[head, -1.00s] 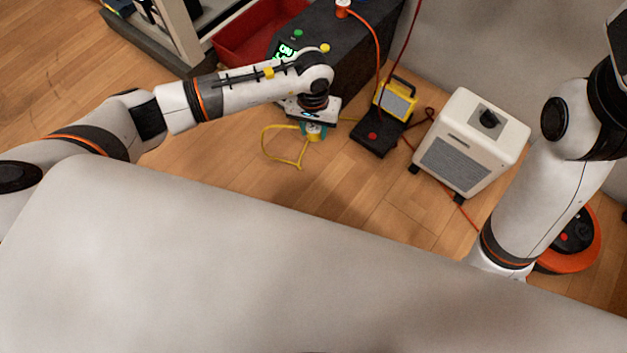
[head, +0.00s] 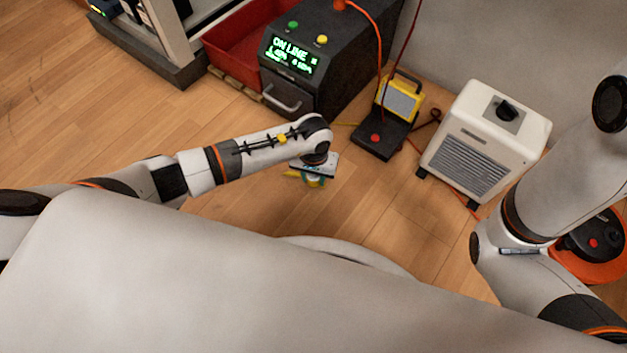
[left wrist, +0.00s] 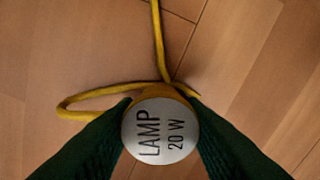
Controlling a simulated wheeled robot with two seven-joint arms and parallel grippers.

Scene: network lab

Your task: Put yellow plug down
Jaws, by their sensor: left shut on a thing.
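The yellow plug (left wrist: 160,131) sits between the two dark green fingers of my left gripper (left wrist: 162,128) in the left wrist view. Its round white end face reads "LAMP 20 W", and a yellow cord runs from it over the wooden floor. In the head view my left gripper (head: 314,181) points down over open floor, in front of the dark unit and left of the yellow lamp. Only a bit of yellow shows there, so its height above the floor is hard to tell. My right arm is at the right; its gripper is not visible.
The dark power unit (head: 322,65) with a lit "ONLINE" screen stands behind, beside a red bin (head: 232,50). The yellow work lamp (head: 399,98) on a black base and a white heater (head: 484,142) stand to the right. An orange cable reel (head: 603,262) is far right. Floor around the gripper is clear.

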